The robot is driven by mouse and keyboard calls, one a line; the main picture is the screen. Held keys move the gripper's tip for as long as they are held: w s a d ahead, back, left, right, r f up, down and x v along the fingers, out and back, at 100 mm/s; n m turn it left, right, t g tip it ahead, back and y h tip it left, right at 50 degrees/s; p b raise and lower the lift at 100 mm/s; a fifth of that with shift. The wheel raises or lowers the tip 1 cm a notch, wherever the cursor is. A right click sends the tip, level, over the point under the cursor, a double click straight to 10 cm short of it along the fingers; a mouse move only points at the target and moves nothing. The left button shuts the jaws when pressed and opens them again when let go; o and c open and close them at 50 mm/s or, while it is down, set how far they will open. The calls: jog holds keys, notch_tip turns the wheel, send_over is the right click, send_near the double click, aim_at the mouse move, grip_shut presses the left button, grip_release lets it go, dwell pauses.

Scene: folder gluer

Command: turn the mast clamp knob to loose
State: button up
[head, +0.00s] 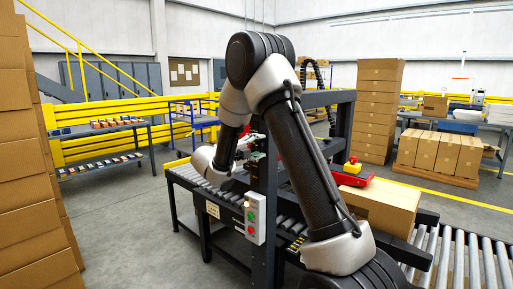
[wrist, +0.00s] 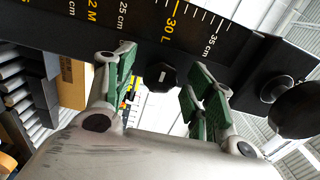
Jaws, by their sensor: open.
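A dark, lobed knob (wrist: 161,76) with a white mark shows in the wrist view, at the lower edge of a black scale bar. It appears to be the mast clamp knob. My gripper (wrist: 162,84) is open, with its green-padded fingers on either side of the knob in the picture. I see no finger clearly touching it, and the remaining depth is hard to judge. In the head view my gripper is largely hidden behind the black mast (head: 264,190) and my arm, and the knob cannot be made out.
The scale bar (wrist: 230,45) carries yellow and white markings. A round black ball handle (wrist: 297,109) stands to the right of my fingers. A control box (head: 254,218) with buttons is on the mast. A roller conveyor (head: 455,258) and a carton (head: 385,204) lie nearby.

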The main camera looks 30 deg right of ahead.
jog(key=v, duration=1.2)
